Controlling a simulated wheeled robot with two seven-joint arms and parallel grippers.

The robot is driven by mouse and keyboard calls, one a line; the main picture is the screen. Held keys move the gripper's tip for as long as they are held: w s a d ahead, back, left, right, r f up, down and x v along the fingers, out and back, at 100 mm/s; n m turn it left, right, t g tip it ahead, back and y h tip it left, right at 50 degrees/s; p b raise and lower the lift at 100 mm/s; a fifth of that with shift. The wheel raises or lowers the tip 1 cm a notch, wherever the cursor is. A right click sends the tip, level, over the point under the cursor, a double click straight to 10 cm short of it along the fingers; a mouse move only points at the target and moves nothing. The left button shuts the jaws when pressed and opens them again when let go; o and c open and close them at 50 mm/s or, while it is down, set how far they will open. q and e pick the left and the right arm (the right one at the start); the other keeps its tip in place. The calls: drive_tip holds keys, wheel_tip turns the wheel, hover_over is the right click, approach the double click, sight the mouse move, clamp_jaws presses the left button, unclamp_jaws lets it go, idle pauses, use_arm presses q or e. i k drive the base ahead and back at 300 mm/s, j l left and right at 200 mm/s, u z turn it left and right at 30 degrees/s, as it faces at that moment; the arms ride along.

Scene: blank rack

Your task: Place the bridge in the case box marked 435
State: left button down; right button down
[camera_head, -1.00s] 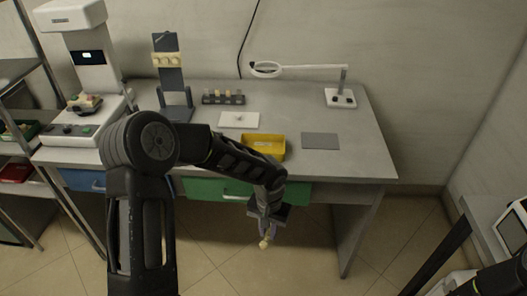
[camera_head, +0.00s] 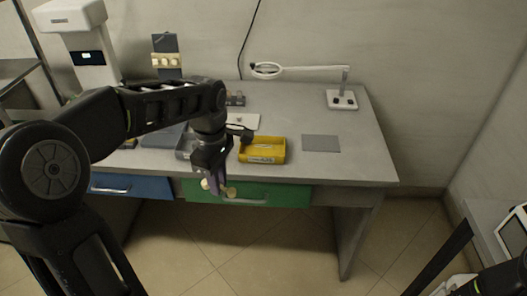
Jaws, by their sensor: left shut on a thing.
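My left gripper (camera_head: 217,183) is shut on the bridge (camera_head: 230,191), a small cream-coloured piece that shows at the fingertips. Much of the bridge is hidden by the fingers. The gripper points down at the front edge of the desk, in front of the green drawer in the picture. A yellow case box (camera_head: 279,150) stands on the desk just right of the gripper, open at the top. It has a pale label on its front, too small to read. My right gripper is out of the picture.
A grey mat (camera_head: 321,143) lies right of the yellow box. A white magnifier lamp (camera_head: 341,100) stands behind it. A small white plate (camera_head: 246,121) and a stand with cream pieces (camera_head: 166,61) are behind my left arm.

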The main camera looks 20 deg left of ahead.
sight(262, 153)
drive_tip(key=i, duration=0.95)
